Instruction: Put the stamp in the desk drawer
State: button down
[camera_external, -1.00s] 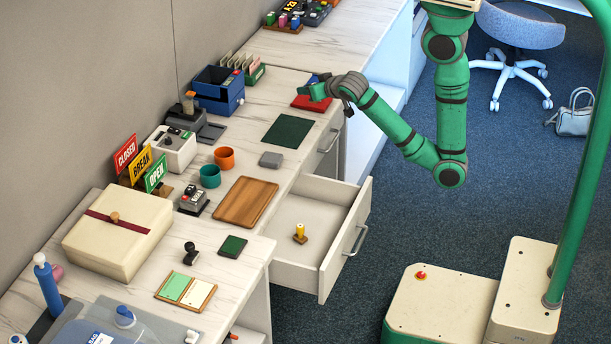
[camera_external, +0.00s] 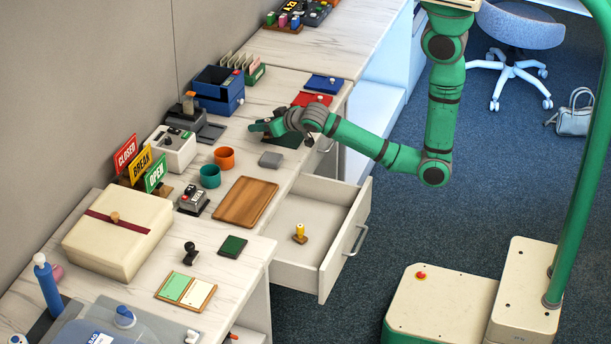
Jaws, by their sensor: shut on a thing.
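My gripper (camera_external: 262,127) is over the desk, above the dark green mat, with its fingers pointing left. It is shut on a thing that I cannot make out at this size. The desk drawer (camera_external: 339,259) is pulled open at the front of the desk. A stamp with a yellow handle and wooden base (camera_external: 300,234) stands upright in the drawer. A black stamp (camera_external: 190,254) stands on the near part of the desk, apart from my gripper.
Red (camera_external: 312,99) and blue (camera_external: 325,83) pads lie behind my arm. Most of the drawer floor is bare.

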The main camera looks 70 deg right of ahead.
jog(key=d, duration=0.7)
jog(key=s+a+r, duration=0.1)
jog(key=r, duration=0.1)
jog(key=s+a+r, duration=0.1)
jog(key=r, duration=0.1)
jog(key=s+a+r, duration=0.1)
jog(key=a, duration=0.1)
jog(key=shift+s+r, duration=0.25)
jog(key=shift+r, duration=0.15)
jog(key=s+a+r, duration=0.3)
jog(key=s+r, duration=0.2)
jog(key=r, duration=0.1)
send_over(247, 133)
jog(key=s, duration=0.1)
notch_tip(247, 133, down, 9)
jog(key=shift+s+a+r, duration=0.1)
jog(key=shift+w+f, duration=0.5)
jog(key=shift+f, duration=1.65)
jog(key=shift+f, duration=0.1)
